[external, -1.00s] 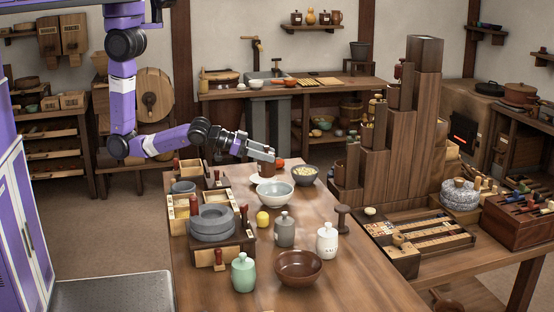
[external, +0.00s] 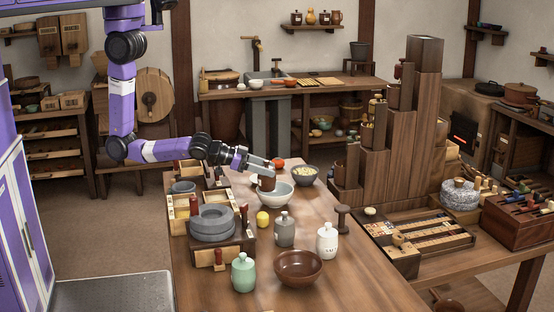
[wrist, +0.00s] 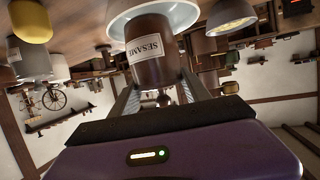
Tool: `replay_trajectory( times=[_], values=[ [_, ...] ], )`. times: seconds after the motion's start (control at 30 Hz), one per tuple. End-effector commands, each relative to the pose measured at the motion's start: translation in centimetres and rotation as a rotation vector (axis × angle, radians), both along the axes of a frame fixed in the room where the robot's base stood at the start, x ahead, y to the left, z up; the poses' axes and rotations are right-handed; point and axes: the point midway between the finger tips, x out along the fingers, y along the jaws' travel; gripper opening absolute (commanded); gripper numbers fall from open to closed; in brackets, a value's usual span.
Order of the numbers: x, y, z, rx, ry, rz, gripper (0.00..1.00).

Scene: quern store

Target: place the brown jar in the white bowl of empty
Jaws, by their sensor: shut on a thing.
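My gripper (external: 268,168) is shut on the brown jar (external: 267,184), held by its upper part at the near-left rim of the white bowl (external: 281,201). In the wrist view the jar (wrist: 152,72), with a white label reading SESAME, sits between my two fingers (wrist: 160,98). The white bowl (wrist: 185,12) shows beyond the jar there. The jar's lower end overlaps the bowl in the external view; I cannot tell whether they touch. Most of the bowl's inside is hidden.
A dark bowl of pale yellow contents (external: 306,175) stands behind right. A yellow lemon (external: 263,219), grey jar (external: 284,232), white jar (external: 327,242), green jar (external: 243,272) and brown bowl (external: 298,267) stand nearer. A grey quern (external: 212,222) is at left.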

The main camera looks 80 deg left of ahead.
Motion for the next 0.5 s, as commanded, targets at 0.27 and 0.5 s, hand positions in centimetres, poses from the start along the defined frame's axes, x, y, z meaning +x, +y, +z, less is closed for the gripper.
replay_trajectory(
  times=[0.27,0.5],
  values=[
    [0.01,-0.06,-0.5,-0.001,-0.003,-0.001,0.0],
    [-0.03,-0.03,-0.6,0.0,0.0,-0.001,0.77]
  ],
)
